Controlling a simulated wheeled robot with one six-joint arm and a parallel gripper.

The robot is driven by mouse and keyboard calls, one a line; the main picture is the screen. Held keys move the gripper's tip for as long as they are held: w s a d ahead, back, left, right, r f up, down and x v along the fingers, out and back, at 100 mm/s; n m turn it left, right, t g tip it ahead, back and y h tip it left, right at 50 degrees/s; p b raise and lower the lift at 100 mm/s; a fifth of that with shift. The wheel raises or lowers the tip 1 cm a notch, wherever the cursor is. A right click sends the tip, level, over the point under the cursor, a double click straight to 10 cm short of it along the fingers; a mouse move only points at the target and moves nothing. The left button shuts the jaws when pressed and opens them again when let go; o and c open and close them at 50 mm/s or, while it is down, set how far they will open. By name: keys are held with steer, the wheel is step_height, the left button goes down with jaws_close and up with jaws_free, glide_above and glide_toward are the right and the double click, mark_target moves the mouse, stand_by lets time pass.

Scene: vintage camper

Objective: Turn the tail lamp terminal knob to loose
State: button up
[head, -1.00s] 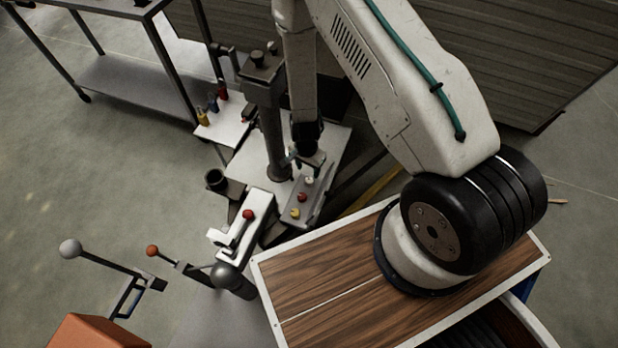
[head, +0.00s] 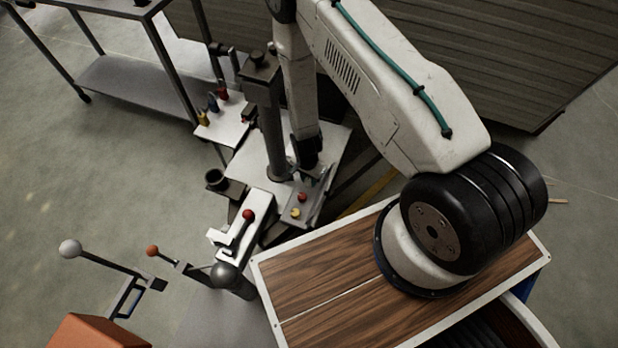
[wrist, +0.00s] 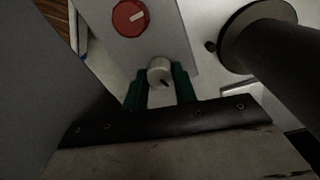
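A small white knob (wrist: 160,70) on a pale grey panel (wrist: 165,25) shows in the wrist view; no lettering is readable. My gripper (wrist: 160,82) has its two green fingers on either side of this knob. The fingers look open around it, with no clear sign that they press on it. In the head view my gripper (head: 314,174) is low over the far end of the small control box (head: 314,205), and it hides the white knob there.
A yellow knob (head: 295,212) sits at the box's near end. A dark upright column (head: 270,130) stands close left of my gripper. A red-balled lever (head: 248,215) is at the front left. A wood-topped unit (head: 330,290) is at the front.

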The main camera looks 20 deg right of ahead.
mark_target(308, 181)
steer(key=shift+n, duration=0.3)
steer(key=n, duration=0.6)
steer(key=shift+n, duration=0.3)
steer(key=n, duration=0.6)
stand_by(0.6)
steer(key=o, duration=1)
steer(key=r, duration=0.7)
steer(key=shift+s+a+r, duration=0.1)
steer(key=shift+a+r, duration=0.1)
steer(key=shift+r, duration=0.2)
